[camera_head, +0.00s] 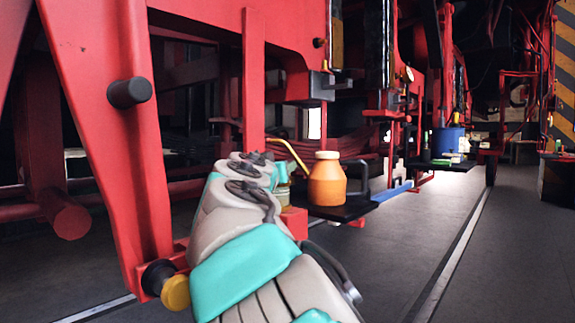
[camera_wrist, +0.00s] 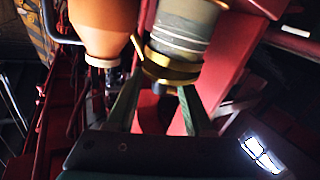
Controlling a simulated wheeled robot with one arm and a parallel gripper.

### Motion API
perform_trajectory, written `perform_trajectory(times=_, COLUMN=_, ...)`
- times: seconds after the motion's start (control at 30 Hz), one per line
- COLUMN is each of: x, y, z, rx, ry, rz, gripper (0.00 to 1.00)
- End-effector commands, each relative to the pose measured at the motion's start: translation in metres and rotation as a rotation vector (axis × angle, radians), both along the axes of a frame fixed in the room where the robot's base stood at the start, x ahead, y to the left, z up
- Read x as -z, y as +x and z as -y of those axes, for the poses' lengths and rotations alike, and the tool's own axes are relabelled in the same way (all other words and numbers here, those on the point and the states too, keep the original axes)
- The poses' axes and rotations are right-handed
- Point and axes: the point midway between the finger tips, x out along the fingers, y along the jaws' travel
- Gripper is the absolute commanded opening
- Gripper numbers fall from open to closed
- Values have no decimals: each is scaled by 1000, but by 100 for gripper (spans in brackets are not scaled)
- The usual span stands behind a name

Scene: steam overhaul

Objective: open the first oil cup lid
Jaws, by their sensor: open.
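The oil cup (camera_wrist: 183,35) shows inverted in the wrist view, with a pale ribbed body and a brass rim. Its brass lid (camera_wrist: 170,70) appears shut, with a thin brass tab at its left. My gripper (camera_wrist: 160,88) is open, its two fingers apart on either side of the lid's edge; I cannot tell whether they touch it. In the head view a small part of the cup (camera_head: 283,193) shows beside my arm, and my fingers are hidden behind the wrist.
An orange oil can (camera_head: 327,181) with a thin brass spout stands on a black shelf (camera_head: 352,208) right of my arm; it also shows in the wrist view (camera_wrist: 100,28). Red locomotive frame beams (camera_head: 110,110) stand close at left. The floor (camera_head: 480,260) at right is clear.

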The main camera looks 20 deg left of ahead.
Motion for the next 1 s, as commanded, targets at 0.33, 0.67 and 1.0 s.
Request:
perform_trajectory(times=0.33, x=-1, y=29, z=-3, rx=-1, ry=1, rz=1, gripper=52)
perform_trajectory(times=0.67, x=-1, y=31, z=-3, rx=0, ry=0, rz=2, gripper=52)
perform_trajectory(times=1.0, x=-1, y=31, z=-3, rx=0, ry=0, rz=2, gripper=15)
